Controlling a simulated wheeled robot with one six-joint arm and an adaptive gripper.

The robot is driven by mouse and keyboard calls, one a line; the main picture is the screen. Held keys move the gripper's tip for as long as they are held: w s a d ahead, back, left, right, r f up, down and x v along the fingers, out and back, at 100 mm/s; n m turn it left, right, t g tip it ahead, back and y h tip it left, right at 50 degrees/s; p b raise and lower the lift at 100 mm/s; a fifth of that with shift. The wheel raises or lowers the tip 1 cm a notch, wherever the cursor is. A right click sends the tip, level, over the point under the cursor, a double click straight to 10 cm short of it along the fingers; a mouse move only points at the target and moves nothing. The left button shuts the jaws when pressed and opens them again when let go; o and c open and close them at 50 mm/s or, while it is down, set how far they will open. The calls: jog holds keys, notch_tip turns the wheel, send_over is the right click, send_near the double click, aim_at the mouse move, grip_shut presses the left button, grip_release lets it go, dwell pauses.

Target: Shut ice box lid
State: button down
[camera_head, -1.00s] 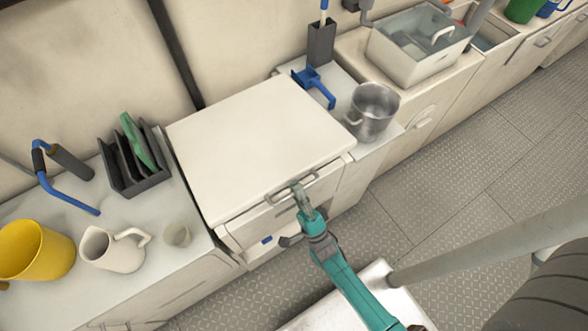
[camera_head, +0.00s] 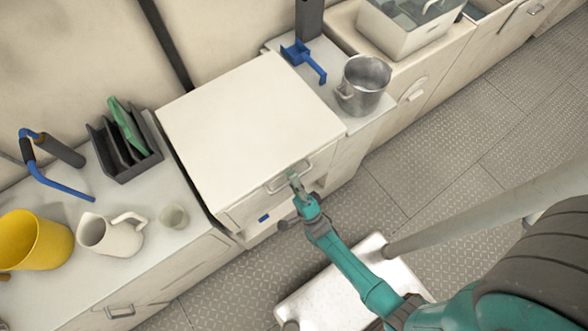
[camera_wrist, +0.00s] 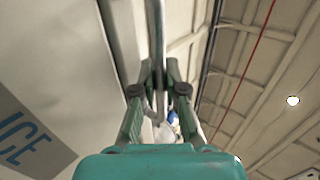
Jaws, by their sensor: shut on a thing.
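The ice box lid (camera_head: 250,125) is a broad white panel over the white ice box (camera_head: 262,217), in the middle of the head view. It lies close to level with the counters; I cannot tell whether a thin gap is left under its front edge. A metal bar handle (camera_head: 279,188) is at the lid's front edge. My gripper (camera_head: 293,177) is shut on this handle. In the wrist view the handle (camera_wrist: 158,35) runs upright between my fingers (camera_wrist: 160,78), and blue ICE lettering (camera_wrist: 18,140) shows on a panel at left.
On the left counter stand a yellow bucket (camera_head: 35,240), a cream jug (camera_head: 112,235), a small cup (camera_head: 173,215) and a dark rack (camera_head: 130,165). A steel pot (camera_head: 363,85) and a blue scoop (camera_head: 305,60) are right of the lid. The lid's top is bare.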

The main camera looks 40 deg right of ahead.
jog(key=c, duration=1.5)
grip_release()
jog(key=shift+w+f, duration=0.1)
jog(key=shift+f, duration=0.35)
jog(key=shift+r, duration=0.1)
jog(key=v, duration=1.2)
jog(key=shift+r, duration=0.1)
jog(key=shift+s, duration=0.2)
